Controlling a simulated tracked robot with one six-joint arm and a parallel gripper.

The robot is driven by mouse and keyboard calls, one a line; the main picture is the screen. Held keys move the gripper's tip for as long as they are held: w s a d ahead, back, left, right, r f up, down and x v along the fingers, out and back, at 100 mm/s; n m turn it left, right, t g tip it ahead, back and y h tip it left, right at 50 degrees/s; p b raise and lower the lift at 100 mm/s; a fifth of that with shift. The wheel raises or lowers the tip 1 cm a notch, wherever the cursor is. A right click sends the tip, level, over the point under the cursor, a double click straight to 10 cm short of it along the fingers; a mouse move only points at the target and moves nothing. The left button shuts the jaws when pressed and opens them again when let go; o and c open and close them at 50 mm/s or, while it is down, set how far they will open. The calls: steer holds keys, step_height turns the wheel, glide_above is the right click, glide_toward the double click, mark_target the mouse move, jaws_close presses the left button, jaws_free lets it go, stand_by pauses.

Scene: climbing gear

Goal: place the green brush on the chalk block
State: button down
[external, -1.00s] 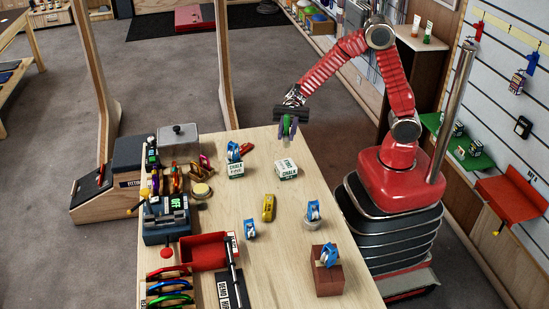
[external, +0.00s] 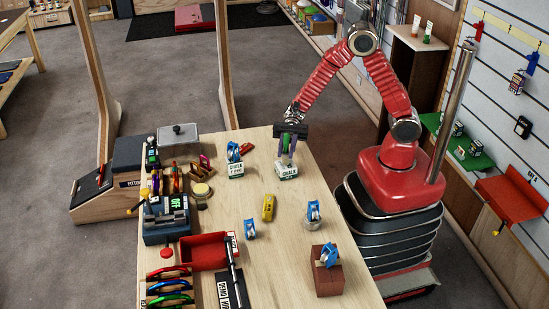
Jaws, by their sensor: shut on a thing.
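My gripper (external: 289,152) is shut on the green brush (external: 288,147), which shows as a green strip between the fingers. The gripper points down over the right-hand chalk block (external: 287,173), a white and green box on the table. The fingertips and the brush's lower end are at the block's top; I cannot tell whether the brush touches it. The fingers hide part of the brush and the block's top. A second chalk block (external: 236,172) stands to the left with a blue item (external: 234,152) on it.
A yellow item (external: 268,207) lies mid-table. A red tray (external: 203,256) and gear racks line the left side.

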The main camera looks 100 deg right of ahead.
steer(key=shift+f, duration=0.2)
steer(key=shift+f, duration=0.1)
steer(key=c, duration=1.6)
jaws_free()
steer(key=shift+o, duration=0.2)
steer(key=shift+s+d, duration=0.15)
steer(key=shift+d, duration=0.25)
steer(key=v, duration=1.1)
steer(key=shift+s, duration=0.1)
